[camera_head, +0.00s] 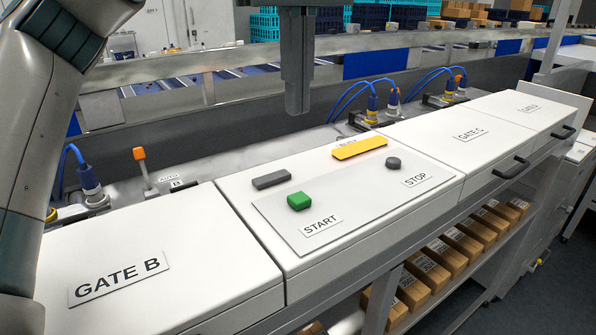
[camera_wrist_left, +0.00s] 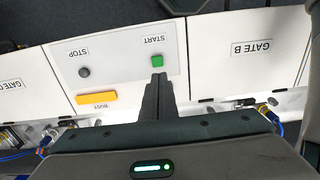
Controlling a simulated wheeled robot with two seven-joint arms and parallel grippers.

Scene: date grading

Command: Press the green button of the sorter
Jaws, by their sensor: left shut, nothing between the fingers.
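The green START button (camera_head: 300,201) is a raised block on the grey sorter panel (camera_head: 345,222). A START label (camera_head: 321,225) lies in front of it. My left gripper (camera_head: 297,108) hangs down from the top of the head view, with its fingers together and nothing between them. Its tips are above the panel and apart from the button. In the left wrist view, the green button (camera_wrist_left: 157,60) shows just beyond the shut fingertips (camera_wrist_left: 159,78). My right gripper is in neither view.
A round grey STOP button (camera_head: 393,163), a yellow BUSY bar (camera_head: 360,149) and a dark grey block (camera_head: 271,180) are on the sorter's top. GATE B (camera_head: 119,279) and GATE C (camera_head: 471,131) covers flank it. Boxes (camera_head: 429,268) line a shelf below.

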